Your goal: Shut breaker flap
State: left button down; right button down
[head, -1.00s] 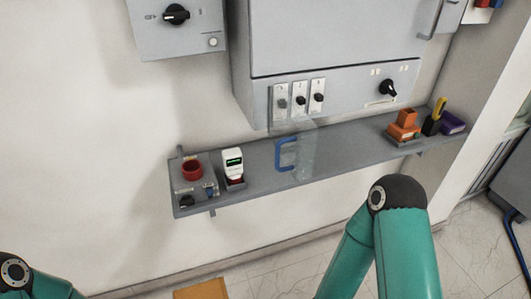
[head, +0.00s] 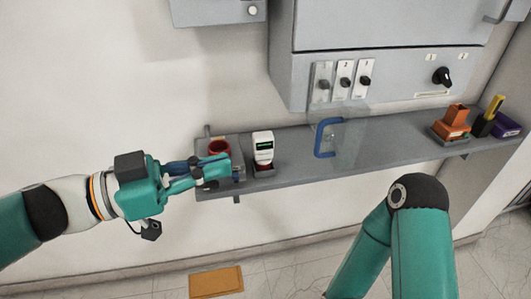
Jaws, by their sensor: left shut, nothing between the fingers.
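The breaker flap (head: 350,137) is a clear panel with a blue handle (head: 318,138). It hangs open below a row of breakers (head: 344,80) on the grey cabinet and overlaps the shelf in the picture. My left gripper (head: 226,170) is shut and empty, in front of the shelf's left end, to the left of the flap. It partly hides the red round item (head: 219,147) and its tray. My right arm shows at the lower right, but its gripper is not in view.
The grey shelf (head: 385,150) carries a white device with a green display (head: 263,147). Orange blocks (head: 455,118) and a purple box (head: 507,127) stand at its right end. A rotary switch (head: 442,76) sits on the cabinet.

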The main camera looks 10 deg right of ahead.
pick_arm(q)
jog(key=x, duration=1.4)
jog(key=shift+f, duration=0.2)
